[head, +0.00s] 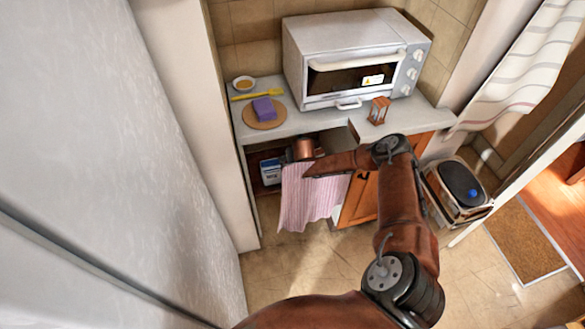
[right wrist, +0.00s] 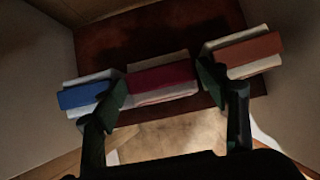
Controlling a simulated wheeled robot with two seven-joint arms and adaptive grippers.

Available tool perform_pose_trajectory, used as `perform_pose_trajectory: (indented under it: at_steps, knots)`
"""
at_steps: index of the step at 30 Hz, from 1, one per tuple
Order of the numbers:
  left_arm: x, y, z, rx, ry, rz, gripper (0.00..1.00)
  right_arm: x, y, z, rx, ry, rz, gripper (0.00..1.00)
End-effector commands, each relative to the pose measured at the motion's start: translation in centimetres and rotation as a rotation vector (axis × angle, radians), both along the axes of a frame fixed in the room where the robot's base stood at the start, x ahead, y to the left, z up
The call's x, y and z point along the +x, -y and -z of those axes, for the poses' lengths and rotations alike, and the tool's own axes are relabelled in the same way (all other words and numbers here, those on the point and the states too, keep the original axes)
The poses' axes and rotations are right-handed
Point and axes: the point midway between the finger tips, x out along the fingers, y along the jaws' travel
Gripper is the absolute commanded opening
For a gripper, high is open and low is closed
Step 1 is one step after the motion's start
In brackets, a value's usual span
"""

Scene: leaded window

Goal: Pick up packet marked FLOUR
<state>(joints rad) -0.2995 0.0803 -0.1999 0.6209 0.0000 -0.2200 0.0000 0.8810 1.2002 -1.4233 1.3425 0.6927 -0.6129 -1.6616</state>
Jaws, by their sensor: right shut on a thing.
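In the right wrist view three packets stand side by side on a dark red-brown shelf (right wrist: 130,45): one with a blue face (right wrist: 84,95) at left, one with a dark red face (right wrist: 162,78) in the middle, one with an orange-brown face (right wrist: 254,54) at right. No lettering can be read there. My right gripper (right wrist: 162,84) is shut on the dark red packet, a finger on each side. In the head view a blue-and-white packet (head: 270,171) shows inside the low cupboard; its print is too small to read. My right gripper is hidden there. My left gripper is not in view.
A pink striped cloth (head: 308,197) hangs in front of the cupboard opening, beside an orange door (head: 358,202). The counter above holds a white oven (head: 350,50), a purple sponge (head: 264,108) on a round board, and a small lantern (head: 378,110). A bin (head: 459,185) stands at right.

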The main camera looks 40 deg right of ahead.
Motion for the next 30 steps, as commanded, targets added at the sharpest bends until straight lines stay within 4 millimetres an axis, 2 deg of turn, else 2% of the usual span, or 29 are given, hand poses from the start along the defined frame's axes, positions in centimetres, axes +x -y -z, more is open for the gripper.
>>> perform_pose_trajectory:
  at_steps: [2, 16, 30]
  knots:
    - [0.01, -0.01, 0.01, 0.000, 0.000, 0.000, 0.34, 0.03, -0.07, 0.01, 0.001, 0.001, -0.001, 0.40]
    - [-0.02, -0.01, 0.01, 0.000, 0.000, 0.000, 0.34, 0.02, -0.09, 0.04, 0.001, 0.001, -0.001, 0.08]
    - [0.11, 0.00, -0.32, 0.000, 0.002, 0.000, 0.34, 0.12, -0.02, -0.85, 0.000, 0.004, 0.000, 0.08]
